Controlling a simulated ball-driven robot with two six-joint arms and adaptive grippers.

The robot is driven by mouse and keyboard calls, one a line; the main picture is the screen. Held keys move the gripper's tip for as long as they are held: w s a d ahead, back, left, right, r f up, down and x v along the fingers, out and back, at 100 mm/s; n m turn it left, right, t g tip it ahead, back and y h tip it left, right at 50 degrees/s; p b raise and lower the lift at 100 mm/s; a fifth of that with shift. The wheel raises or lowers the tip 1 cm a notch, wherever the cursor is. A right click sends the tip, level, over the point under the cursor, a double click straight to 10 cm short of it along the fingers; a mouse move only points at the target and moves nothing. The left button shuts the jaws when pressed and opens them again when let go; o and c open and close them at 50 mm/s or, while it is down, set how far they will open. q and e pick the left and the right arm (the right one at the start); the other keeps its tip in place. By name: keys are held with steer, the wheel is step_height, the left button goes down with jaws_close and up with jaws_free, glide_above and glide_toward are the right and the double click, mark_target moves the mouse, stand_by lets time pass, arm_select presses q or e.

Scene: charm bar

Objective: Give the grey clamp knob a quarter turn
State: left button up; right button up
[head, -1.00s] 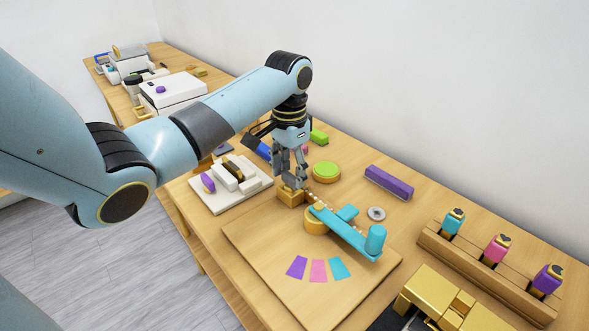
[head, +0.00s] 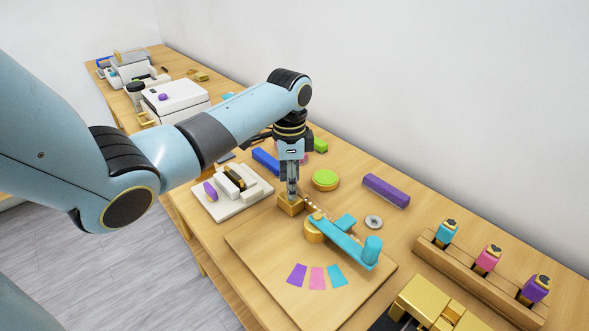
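My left gripper (head: 291,193) points straight down over a small gold clamp block (head: 290,206) at the far edge of a wooden board (head: 265,255). Its fingers are seen edge-on, one behind the other, with the tips at the top of the block. I cannot make out the grey clamp knob; the fingers may hide it. Whether the fingers are closed on it does not show. My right gripper is not in view.
A grey ring (head: 374,222), a purple bar (head: 386,190) and a green-topped round tin (head: 325,180) lie beyond the board. A white tray (head: 228,211) stands left of the block. A wooden rack (head: 478,272) and gold block (head: 430,305) are at right.

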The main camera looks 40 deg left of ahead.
arm_select(q)
steer(key=shift+r+m+p, duration=0.15)
steer(key=shift+m+p, duration=0.2)
steer(key=shift+m, duration=1.35)
steer(key=shift+p, duration=0.35)
